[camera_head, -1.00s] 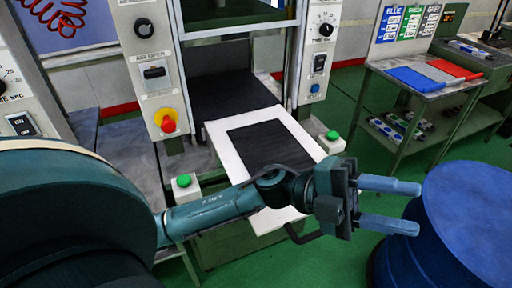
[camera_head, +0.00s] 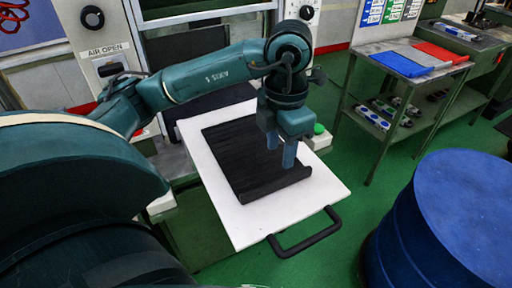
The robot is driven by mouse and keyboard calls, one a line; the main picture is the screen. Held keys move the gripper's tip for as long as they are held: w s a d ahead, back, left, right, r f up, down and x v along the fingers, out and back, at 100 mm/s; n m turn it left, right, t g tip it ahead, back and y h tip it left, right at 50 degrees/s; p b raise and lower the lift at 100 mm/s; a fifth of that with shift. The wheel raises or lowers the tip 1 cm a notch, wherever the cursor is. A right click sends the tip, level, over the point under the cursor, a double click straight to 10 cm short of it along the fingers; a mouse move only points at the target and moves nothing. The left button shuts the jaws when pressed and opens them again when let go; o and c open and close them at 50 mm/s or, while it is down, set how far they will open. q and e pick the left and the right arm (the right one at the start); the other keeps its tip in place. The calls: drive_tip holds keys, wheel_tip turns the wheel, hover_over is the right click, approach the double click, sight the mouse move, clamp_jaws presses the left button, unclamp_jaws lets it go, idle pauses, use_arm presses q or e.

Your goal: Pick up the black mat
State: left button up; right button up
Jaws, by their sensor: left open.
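The black mat (camera_head: 236,160) lies on the white board (camera_head: 285,212) that sticks out from the press. Its near edge looks curled up or thickened. My left gripper (camera_head: 281,154) points down over the mat's right part, near that edge. Its two fingers are apart and nothing shows held between them. The nearer fingertip is at or just above the mat; I cannot tell if it touches. My left arm passes over the far end of the mat and hides part of the press opening. My right gripper is not in view.
The board has a black handle (camera_head: 305,235) at its front. A green button (camera_head: 319,129) stands right of the board. A blue drum (camera_head: 465,215) is at the lower right.

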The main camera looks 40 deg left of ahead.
sight(278, 180)
use_arm(q)
wheel_tip(278, 180, down, 8)
drive_tip(key=shift+s+f+p, duration=0.1)
drive_tip(key=shift+f+p, duration=0.05)
drive_tip(key=shift+p, duration=0.35)
clamp_jaws()
idle(0.3)
